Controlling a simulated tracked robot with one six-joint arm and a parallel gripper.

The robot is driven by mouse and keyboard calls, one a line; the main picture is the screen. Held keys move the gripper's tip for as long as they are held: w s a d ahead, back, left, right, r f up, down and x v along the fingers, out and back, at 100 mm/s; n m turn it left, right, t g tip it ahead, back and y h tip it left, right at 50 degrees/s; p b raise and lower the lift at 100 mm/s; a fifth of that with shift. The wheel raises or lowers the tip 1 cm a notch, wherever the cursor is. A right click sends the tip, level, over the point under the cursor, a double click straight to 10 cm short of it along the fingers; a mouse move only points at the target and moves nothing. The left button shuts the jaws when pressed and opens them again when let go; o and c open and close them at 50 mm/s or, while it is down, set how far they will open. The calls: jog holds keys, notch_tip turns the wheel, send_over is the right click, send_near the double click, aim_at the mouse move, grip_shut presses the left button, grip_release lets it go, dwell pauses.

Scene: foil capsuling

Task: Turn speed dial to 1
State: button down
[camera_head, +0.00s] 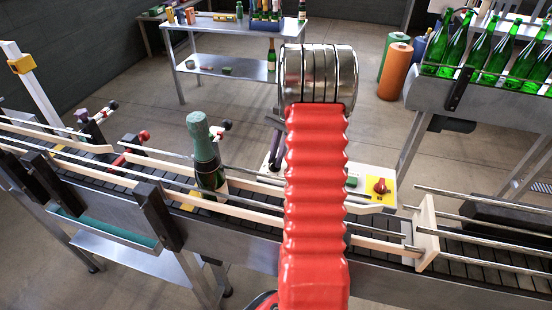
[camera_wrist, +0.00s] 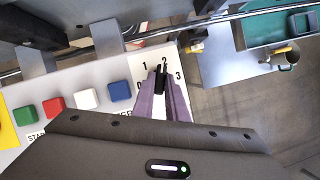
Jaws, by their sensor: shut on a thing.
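In the wrist view, the black speed dial (camera_wrist: 159,82) sits on the pale control panel (camera_wrist: 72,82) with the printed numbers 0, 1, 2 and 3 around it. Its tip lies between the 1 and the 2, nearer the 2. My gripper (camera_wrist: 161,90) has its two purple fingers shut on the dial from both sides; they hide its lower part. In the head view my red arm covers the gripper and the dial; part of the panel (camera_head: 366,172) shows to its right.
Green (camera_wrist: 23,116), red (camera_wrist: 54,107), white (camera_wrist: 85,98) and blue (camera_wrist: 119,92) buttons line the panel beside the dial. A red stop knob (camera_head: 380,186) sits on yellow at the panel's end. The conveyor carries a green-capped bottle (camera_head: 206,160) between guide rails.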

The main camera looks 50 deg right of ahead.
jog(key=n+g, duration=0.1)
jog(key=n, duration=0.2)
jog(key=n+g, duration=0.1)
jog(key=n, duration=0.1)
jog(key=shift+a+f+n+h, duration=0.2)
jog(key=shift+n+h, duration=0.1)
jog(key=shift+n, duration=0.1)
jog(key=shift+r+n+g+h, duration=0.1)
jog(key=shift+n+g+h, duration=0.25)
jog(key=shift+n, duration=0.8)
jog(key=shift+n+g+h, duration=0.25)
jog(key=shift+n+g, duration=0.1)
jog(key=shift+n, duration=0.8)
jog(key=c, duration=1.8)
grip_release()
jog(key=shift+w+r, duration=0.1)
jog(key=shift+o, duration=0.2)
jog(key=shift+w, duration=0.1)
